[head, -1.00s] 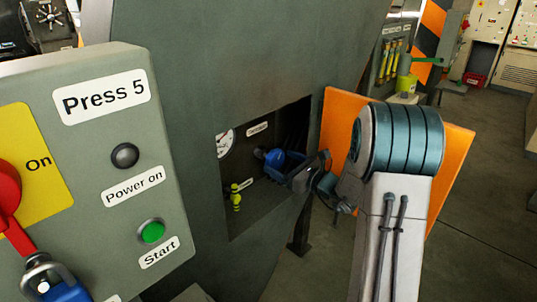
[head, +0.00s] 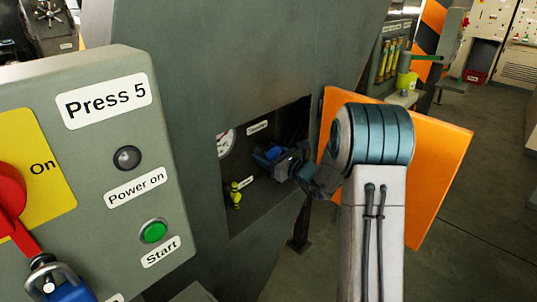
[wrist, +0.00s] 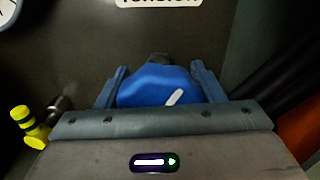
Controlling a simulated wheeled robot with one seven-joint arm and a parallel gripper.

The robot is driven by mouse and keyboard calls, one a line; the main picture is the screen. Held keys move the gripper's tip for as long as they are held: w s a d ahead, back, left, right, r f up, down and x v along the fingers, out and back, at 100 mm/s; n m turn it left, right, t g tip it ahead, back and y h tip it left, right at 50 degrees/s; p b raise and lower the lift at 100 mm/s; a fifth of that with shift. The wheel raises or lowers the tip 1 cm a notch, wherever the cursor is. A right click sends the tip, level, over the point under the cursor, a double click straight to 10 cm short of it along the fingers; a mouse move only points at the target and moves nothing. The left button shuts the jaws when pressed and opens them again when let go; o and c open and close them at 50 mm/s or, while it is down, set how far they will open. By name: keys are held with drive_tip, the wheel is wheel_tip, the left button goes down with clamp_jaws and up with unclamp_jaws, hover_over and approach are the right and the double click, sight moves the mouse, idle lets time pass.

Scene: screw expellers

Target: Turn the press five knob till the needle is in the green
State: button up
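The blue knob (head: 273,152) sits inside the recess in the press's side. In the wrist view the knob (wrist: 155,88) is a rounded blue piece with a white mark, under a partly cut-off label. My gripper (head: 284,162) reaches into the recess from the right. In the wrist view my gripper (wrist: 159,72) has one finger on each side of the knob, spread wide; I cannot tell whether they touch it. The white gauge (head: 224,144) is at the recess's left edge, partly hidden; its needle and green zone cannot be read. Only a gauge corner (wrist: 7,10) shows in the wrist view.
A yellow valve (head: 235,194) is low left in the recess, beside the fingers in the wrist view (wrist: 28,126). An orange panel (head: 440,170) stands open behind my arm. The grey Press 5 control box (head: 100,150) fills the left. Floor (head: 480,230) is clear at right.

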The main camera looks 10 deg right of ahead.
drive_tip(key=shift+m, duration=0.4)
drive_tip(key=m+p, duration=0.2)
drive_tip(key=m, duration=0.1)
drive_tip(key=shift+d+r+m, duration=0.1)
drive_tip(key=shift+m, duration=0.2)
drive_tip(key=shift+m+p, duration=1.35)
drive_tip(key=shift+m, duration=0.85)
drive_tip(key=shift+w, duration=0.1)
drive_tip(key=o, duration=1)
drive_tip(key=b+v, duration=0.1)
drive_tip(key=v, duration=1.3)
drive_tip(key=shift+b, duration=0.3)
